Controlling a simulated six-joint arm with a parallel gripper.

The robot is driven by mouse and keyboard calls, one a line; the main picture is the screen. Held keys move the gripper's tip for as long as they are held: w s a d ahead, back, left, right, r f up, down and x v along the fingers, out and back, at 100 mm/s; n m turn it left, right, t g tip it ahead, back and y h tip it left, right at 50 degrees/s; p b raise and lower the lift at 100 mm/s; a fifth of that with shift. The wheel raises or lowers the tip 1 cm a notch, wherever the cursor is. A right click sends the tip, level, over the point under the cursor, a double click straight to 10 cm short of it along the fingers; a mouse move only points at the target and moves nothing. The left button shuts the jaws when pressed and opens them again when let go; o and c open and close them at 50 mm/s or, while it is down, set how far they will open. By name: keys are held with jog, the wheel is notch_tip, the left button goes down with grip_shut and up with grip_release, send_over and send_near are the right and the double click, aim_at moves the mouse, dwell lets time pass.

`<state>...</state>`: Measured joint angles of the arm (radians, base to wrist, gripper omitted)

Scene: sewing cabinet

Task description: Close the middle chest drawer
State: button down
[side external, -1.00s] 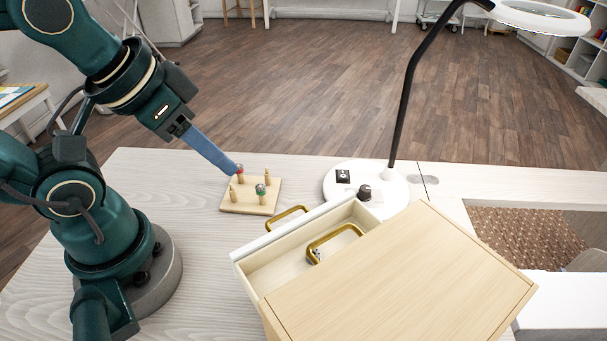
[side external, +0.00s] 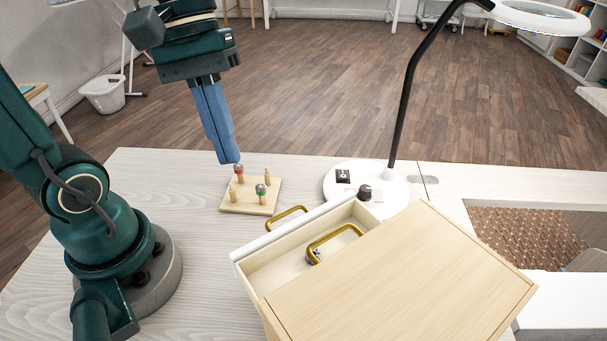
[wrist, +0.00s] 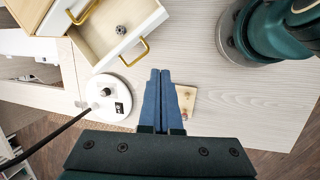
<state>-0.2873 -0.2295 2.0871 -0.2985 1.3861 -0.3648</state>
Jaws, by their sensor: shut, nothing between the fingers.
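The wooden chest (side external: 410,275) stands on the table in the side view, with a drawer (side external: 278,262) pulled well out toward the left. The drawer has a white front with a brass handle (side external: 287,217). A second brass handle (side external: 335,236) shows at the chest face above the open drawer. In the wrist view the drawer (wrist: 118,35) is open with a small dark round thing (wrist: 121,30) inside. My gripper (side external: 229,160) is shut and empty, pointing down near the peg board, apart from the drawer. Its blue fingers (wrist: 160,75) are together in the wrist view.
A wooden peg board (side external: 250,205) with several pegs and spools lies left of the drawer. A lamp with a white round base (side external: 385,195) and dark upright stem stands behind the chest.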

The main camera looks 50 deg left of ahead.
jog(key=w+a+n+g+h, duration=0.1)
jog(key=w+a+n+h, duration=0.2)
jog(key=w+a+n, duration=0.15)
jog(key=n+h, duration=0.3)
jog(key=n, duration=0.1)
send_near(312, 242)
jog(key=shift+s+a+f, duration=0.15)
jog(key=shift+s+f, duration=0.05)
jog(key=shift+f, duration=0.3)
jog(key=shift+s+a+f, duration=0.2)
jog(key=shift+f, duration=0.3)
jog(key=shift+s+a+f, duration=0.15)
jog(key=shift+s+f, duration=0.05)
jog(key=shift+f, duration=0.35)
jog(key=d, duration=0.7)
jog(key=s+d, duration=0.1)
jog(key=d, duration=0.2)
jog(key=shift+s+d, duration=0.1)
jog(key=shift+d, duration=0.1)
jog(key=shift+a, duration=0.1)
